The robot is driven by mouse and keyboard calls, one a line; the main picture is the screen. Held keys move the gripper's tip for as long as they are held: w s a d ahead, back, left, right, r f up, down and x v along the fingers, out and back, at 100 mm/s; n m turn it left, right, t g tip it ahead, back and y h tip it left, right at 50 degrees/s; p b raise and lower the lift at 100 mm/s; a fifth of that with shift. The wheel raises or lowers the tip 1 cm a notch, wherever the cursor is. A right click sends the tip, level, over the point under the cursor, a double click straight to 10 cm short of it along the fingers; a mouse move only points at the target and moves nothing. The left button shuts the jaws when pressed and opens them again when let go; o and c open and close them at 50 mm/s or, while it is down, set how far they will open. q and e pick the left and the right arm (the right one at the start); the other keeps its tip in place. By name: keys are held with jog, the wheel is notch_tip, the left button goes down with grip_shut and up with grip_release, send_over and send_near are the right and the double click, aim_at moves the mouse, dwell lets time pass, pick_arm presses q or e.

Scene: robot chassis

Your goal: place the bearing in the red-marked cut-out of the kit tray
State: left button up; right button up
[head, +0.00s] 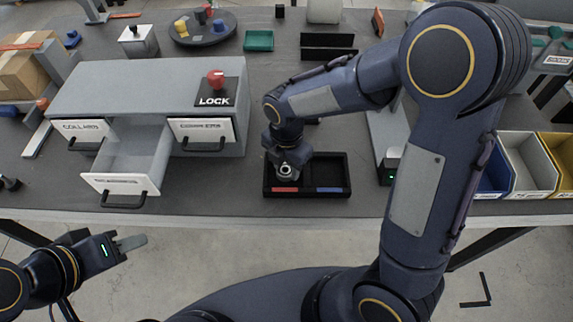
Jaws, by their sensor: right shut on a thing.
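The black kit tray (308,194) lies near the front edge of the table. Its left cut-out carries a red mark (285,190) and its right one a blue mark (329,190). My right gripper (286,167) points down over the red-marked cut-out and is shut on the bearing (286,173), a small metallic ring. The wrist hides part of the cut-out, so I cannot tell whether the bearing touches its floor. My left gripper (132,243) is low at the left, in front of the table; its fingers are seen side-on, so their opening is unclear.
Blue, white and yellow bins (530,165) stand at the right. A round turntable (202,30) and a green tray (258,41) are at the back.

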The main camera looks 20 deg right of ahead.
aim_at(287, 168)
jog(key=shift+f, duration=0.2)
jog(key=o, duration=0.7)
jog(key=shift+r, duration=0.1)
jog(key=shift+r, duration=0.3)
notch_tip(287, 168, up, 12)
jog(key=p, duration=0.2)
jog(key=s+d+m+t+y, duration=0.1)
jog(key=s+d+m+t, duration=0.1)
jog(key=s+m, duration=0.3)
jog(key=s+d+r+m+t+y, duration=0.1)
jog(key=s+d+m, duration=0.3)
jog(key=m, duration=0.9)
jog(key=s+d+m+t+y, duration=0.1)
jog(key=s+d+m+t, duration=0.1)
jog(key=s+m, duration=0.5)
jog(key=shift+s+d+r+m+t+y, duration=0.3)
jog(key=shift+d+m+y, duration=0.1)
jog(key=shift+m, duration=0.5)
